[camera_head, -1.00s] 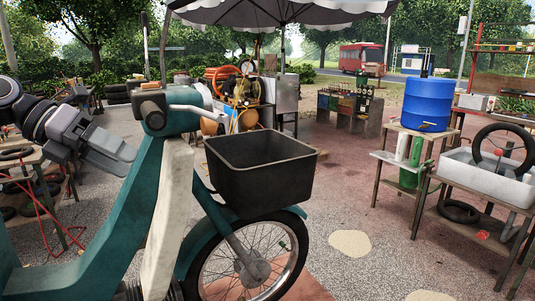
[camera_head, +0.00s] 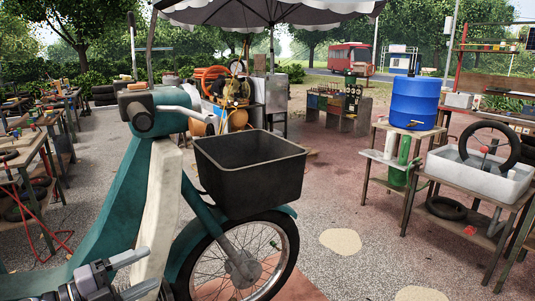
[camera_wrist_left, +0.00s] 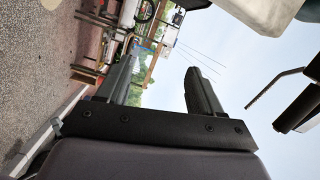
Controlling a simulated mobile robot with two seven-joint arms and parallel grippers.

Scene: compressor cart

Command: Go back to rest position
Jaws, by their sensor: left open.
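My left gripper (camera_head: 138,273) is low at the bottom left of the head view, beside the teal scooter (camera_head: 105,215). Its two grey fingers are apart with nothing between them. In the left wrist view both fingers (camera_wrist_left: 160,65) stand apart, with sky and trees behind the gap. My right gripper is not in either view.
The scooter, with its black front basket (camera_head: 250,185), stands very close to my left gripper. Workbenches with tools line the left. A blue barrel (camera_head: 414,103) and a white basin (camera_head: 475,174) stand on tables at right. The paving between is clear.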

